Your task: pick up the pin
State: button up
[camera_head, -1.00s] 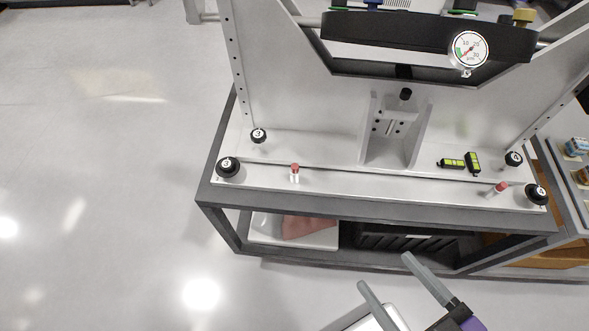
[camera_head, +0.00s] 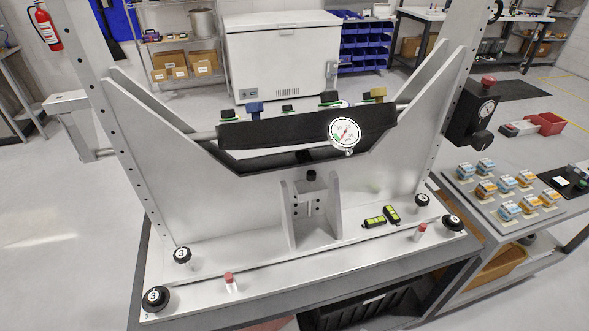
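Two small red-topped pins with pale bodies show in the head view, at the front ledge of the mirror fixture (camera_head: 300,258). The left pin (camera_head: 230,282) stands upright near the front strip, right of a black numbered knob. The right pin (camera_head: 420,232) leans slightly, near the right-hand knobs. I cannot tell which one is meant by the pin. My gripper is outside the view, so its opening and its distance from the pins are hidden.
Black knobs stand at the ledge's left (camera_head: 155,298) and right (camera_head: 453,222) corners. A bracket (camera_head: 310,212) rises mid-ledge, below a dial gauge (camera_head: 344,134). Open floor (camera_head: 50,250) lies left.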

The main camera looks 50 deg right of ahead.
aim_at(229, 279)
jog(key=u, duration=0.45)
jog(key=l+u, duration=0.7)
jog(key=u, duration=0.15)
jog(key=k+l+u, duration=0.1)
jog(key=l+u, duration=0.3)
jog(key=k+l, duration=0.1)
jog(key=l, duration=0.1)
